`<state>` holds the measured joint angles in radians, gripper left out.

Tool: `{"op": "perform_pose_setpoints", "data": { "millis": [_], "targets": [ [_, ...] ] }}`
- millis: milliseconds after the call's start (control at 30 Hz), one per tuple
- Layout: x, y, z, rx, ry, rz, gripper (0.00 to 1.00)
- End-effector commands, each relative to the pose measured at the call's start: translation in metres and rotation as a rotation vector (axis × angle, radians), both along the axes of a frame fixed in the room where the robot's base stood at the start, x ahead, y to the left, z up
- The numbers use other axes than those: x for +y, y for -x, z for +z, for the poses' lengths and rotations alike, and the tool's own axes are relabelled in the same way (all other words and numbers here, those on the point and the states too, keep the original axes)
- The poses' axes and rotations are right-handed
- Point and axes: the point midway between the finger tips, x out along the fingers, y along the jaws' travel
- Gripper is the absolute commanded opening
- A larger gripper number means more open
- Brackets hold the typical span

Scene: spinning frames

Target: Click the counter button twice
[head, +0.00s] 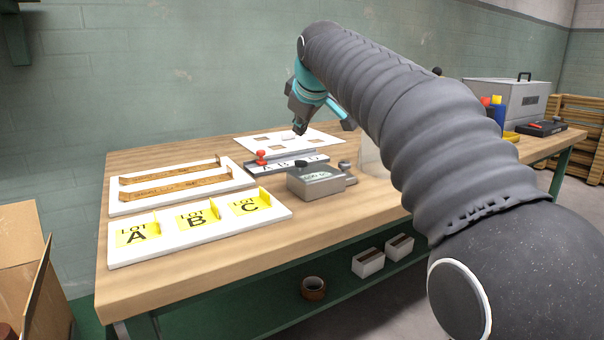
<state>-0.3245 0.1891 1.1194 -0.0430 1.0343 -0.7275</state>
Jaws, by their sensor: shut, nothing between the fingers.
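The counter (318,187) is a small grey box with a pale display on its sloped face. It stands on the wooden workbench, right of the middle. A dark round button (301,164) shows on its top, and a grey knob sticks out at its right side. My gripper (299,130) points down, shut and empty. In the picture it is above the counter, apart from it, with a white board behind its tips. How far it is from the button in depth I cannot tell. The digits on the display are too small to read.
A tray marked A B C (286,167) with a red-knobbed piece lies just behind the counter. A white board with cut-outs (325,141) lies farther back. The LOT board (190,238) and a strip board (130,206) lie left. The bench front before the counter is bare.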

Motion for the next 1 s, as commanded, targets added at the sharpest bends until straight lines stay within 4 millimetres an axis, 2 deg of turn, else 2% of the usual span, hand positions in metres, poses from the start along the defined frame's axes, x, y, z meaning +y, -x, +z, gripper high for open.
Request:
{"op": "perform_pose_setpoints", "data": {
  "millis": [33,100,333,1000],
  "targets": [
    [0.0,0.0,-0.014,0.0,0.0,0.0,0.0],
    [0.0,0.0,-0.022,0.0,0.0,0.0,0.0],
    [0.0,0.0,-0.042,0.0,0.0,0.0,0.0],
    [0.0,0.0,-0.046,0.0,0.0,0.0,0.0]
  ]
}}
